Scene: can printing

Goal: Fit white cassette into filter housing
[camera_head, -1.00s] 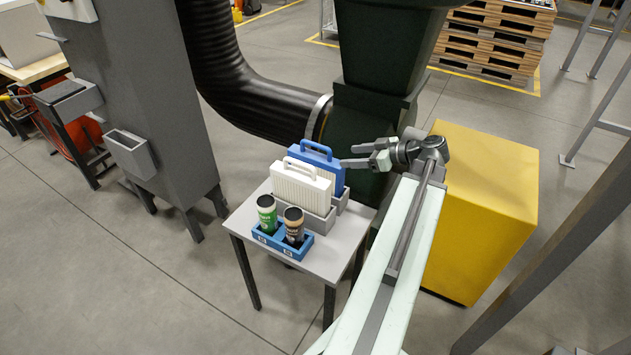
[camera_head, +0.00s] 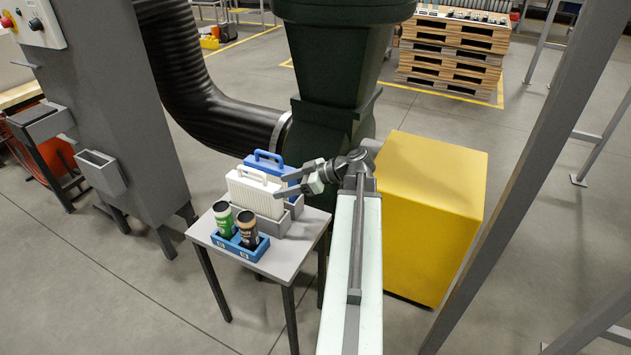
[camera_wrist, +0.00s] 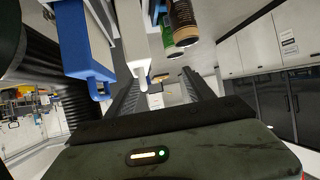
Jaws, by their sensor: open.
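The white cassette (camera_head: 253,196), a ribbed panel with a top handle, stands upright in a grey holder (camera_head: 287,219) on the small table. It also shows in the wrist view (camera_wrist: 137,38). A blue cassette (camera_head: 262,160) stands right behind it and shows in the wrist view (camera_wrist: 82,48). My gripper (camera_head: 279,186) is open and empty, at the right edge of the white cassette near its top. In the wrist view my gripper (camera_wrist: 160,82) has its fingers apart, with the white handle by the left fingertip; contact is unclear. I cannot tell which thing is the filter housing.
A blue tray (camera_head: 243,249) holds a green can (camera_head: 223,220) and a dark can (camera_head: 247,230) at the table's front. A dark green machine (camera_head: 335,60) with a black hose (camera_head: 195,90) stands behind. A yellow box (camera_head: 430,210) is at right. A grey cabinet (camera_head: 110,90) stands left.

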